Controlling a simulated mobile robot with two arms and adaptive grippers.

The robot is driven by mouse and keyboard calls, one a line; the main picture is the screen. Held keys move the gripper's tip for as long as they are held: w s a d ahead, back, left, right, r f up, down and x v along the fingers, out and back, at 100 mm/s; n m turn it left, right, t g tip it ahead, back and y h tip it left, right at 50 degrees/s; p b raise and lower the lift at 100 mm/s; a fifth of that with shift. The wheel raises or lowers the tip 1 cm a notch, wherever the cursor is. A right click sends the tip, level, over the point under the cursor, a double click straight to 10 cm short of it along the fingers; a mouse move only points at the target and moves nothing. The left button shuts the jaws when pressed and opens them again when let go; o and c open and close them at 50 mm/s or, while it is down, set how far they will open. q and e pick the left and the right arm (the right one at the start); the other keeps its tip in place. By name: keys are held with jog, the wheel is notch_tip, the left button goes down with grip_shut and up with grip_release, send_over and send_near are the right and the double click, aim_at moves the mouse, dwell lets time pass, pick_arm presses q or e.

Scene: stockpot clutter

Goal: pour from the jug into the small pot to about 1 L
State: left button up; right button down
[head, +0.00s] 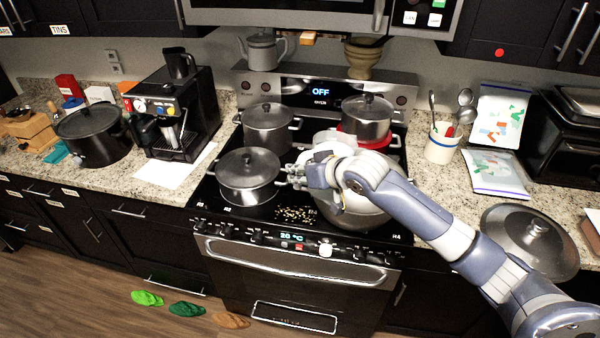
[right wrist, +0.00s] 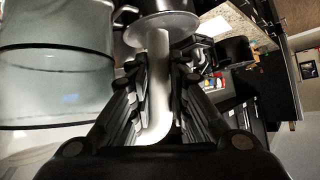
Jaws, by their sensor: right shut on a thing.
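My right gripper (head: 298,176) is shut on the handle of a pale jug (head: 322,148). In the right wrist view the pale handle runs between the fingers (right wrist: 157,95), and the translucent jug body (right wrist: 55,75) is at left. The jug is above the stove's right side, over or just behind a wide steel pot (head: 350,212) at the front right. My arm hides much of the jug and that pot; I cannot tell the jug's tilt or either one's level. Lidded pots stand at front left (head: 248,180), back left (head: 267,130) and back right (head: 366,122). My left gripper is out of view.
Yellowish bits (head: 297,215) lie on the stovetop between the front pots. A large loose lid (head: 530,242) lies on the right counter near a utensil crock (head: 440,145). A coffee machine (head: 172,112) and a black pot (head: 92,135) stand at left. A kettle (head: 262,52) is on the shelf behind.

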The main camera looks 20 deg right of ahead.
aim_at(302, 160)
jog(key=shift+w+r, duration=0.2)
jog(key=shift+r, duration=0.2)
jog(key=shift+w, duration=0.2)
jog(key=shift+w+a+r, duration=0.1)
jog(key=shift+r+m+y, duration=0.3)
jog(key=shift+r+y, duration=0.1)
jog(key=shift+y, duration=0.1)
jog(key=shift+r, duration=0.45)
jog(key=shift+r+m+y, duration=0.25)
jog(key=shift+m+y, duration=0.15)
jog(key=shift+r+m+y, duration=0.3)
jog(key=shift+r+y, duration=0.1)
jog(key=shift+r, duration=0.2)
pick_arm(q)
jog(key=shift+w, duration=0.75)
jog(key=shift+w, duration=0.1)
